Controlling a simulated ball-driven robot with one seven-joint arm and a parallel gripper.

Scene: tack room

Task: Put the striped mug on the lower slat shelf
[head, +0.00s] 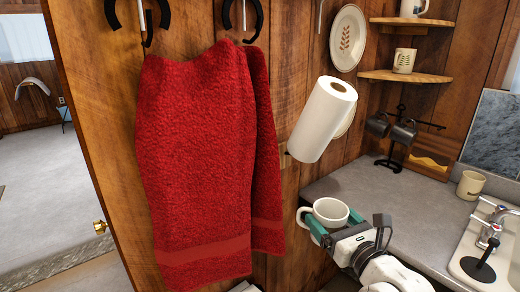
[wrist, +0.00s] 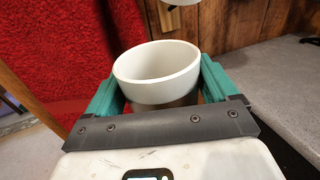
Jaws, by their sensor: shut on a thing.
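My gripper (head: 333,226) is shut on a white mug (head: 330,208), with its green fingers on either side of the body. The mug is upright, with its handle to the left in the head view. In the wrist view the mug (wrist: 156,70) sits between both fingers (wrist: 158,95); its lower part looks darker, and I cannot make out stripes. It is held in front of the counter's near left edge. Two wooden corner shelves show at the upper right: the lower one (head: 390,77) bears a patterned mug (head: 403,61). I cannot tell whether they are slatted.
A red towel (head: 205,150) hangs left of my gripper. A paper towel roll (head: 323,118) is on the wall. The grey counter (head: 380,190) bears a black mug stand (head: 394,150), a cream mug (head: 470,185) and a sink (head: 480,262). Its middle is clear.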

